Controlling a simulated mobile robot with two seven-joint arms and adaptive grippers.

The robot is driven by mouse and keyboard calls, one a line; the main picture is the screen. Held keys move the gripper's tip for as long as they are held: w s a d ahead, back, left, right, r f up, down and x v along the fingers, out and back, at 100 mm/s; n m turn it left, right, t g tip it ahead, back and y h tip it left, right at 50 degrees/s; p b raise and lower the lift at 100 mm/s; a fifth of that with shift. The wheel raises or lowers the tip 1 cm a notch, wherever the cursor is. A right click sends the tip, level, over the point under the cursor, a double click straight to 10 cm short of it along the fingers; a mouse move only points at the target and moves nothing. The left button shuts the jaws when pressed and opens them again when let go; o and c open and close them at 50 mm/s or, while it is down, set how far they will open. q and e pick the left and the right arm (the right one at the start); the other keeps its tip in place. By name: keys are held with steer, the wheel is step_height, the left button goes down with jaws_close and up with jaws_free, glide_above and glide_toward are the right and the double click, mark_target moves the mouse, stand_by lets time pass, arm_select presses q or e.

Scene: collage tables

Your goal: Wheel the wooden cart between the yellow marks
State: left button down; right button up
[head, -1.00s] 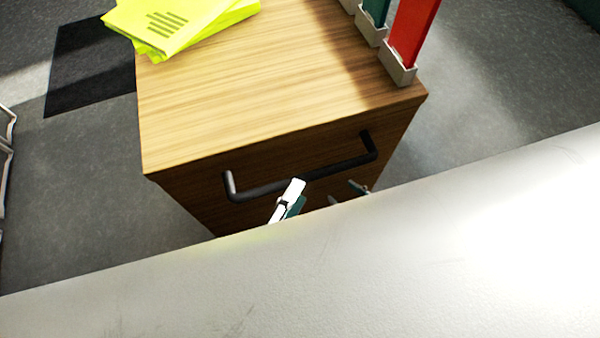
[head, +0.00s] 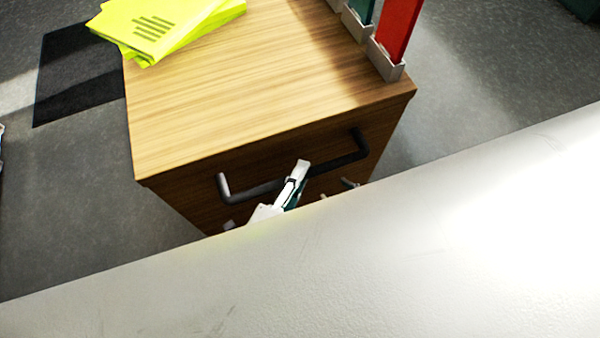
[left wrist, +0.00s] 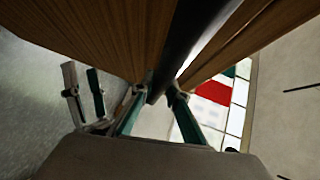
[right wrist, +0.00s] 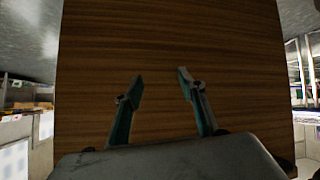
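The wooden cart (head: 250,75) stands in the upper middle of the head view, with a dark bar handle (head: 235,190) on its near face. My left gripper (head: 297,172) is at the handle's middle. In the left wrist view its fingers (left wrist: 161,86) close in on either side of the dark bar, with little gap left. My right gripper (right wrist: 160,86) is open and empty, facing a plain wood panel of the cart (right wrist: 165,40). Only small tips of it show below the handle in the head view. No yellow floor marks are in view.
Yellow-green papers (head: 165,25) lie on the cart top at the left. A red binder (head: 398,28) and a teal one stand in grey holders at its right edge. Grey floor (head: 70,200) is open left of the cart, with a dark patch (head: 75,75) on it.

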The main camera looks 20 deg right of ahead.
mark_target(294, 150)
arm_select(q)
steer(key=shift+w+r, duration=0.1)
steer(key=shift+w, duration=0.1)
steer(key=w+p, duration=0.2)
steer(key=w, duration=0.2)
steer(key=shift+w+a+p, duration=0.1)
steer(key=shift+p, duration=0.25)
steer(key=shift+w, duration=0.45)
steer(key=c, duration=2)
jaws_free()
steer(key=shift+o, duration=0.2)
arm_select(e)
steer(key=shift+s+a+r, duration=0.1)
steer(key=shift+a+r, duration=0.05)
steer(key=shift+r, duration=0.35)
steer(key=shift+s+a+r, duration=0.1)
steer(key=shift+a+r, duration=0.05)
steer(key=shift+r, duration=0.35)
steer(key=shift+w, duration=0.1)
arm_select(q)
steer(key=v, duration=1.2)
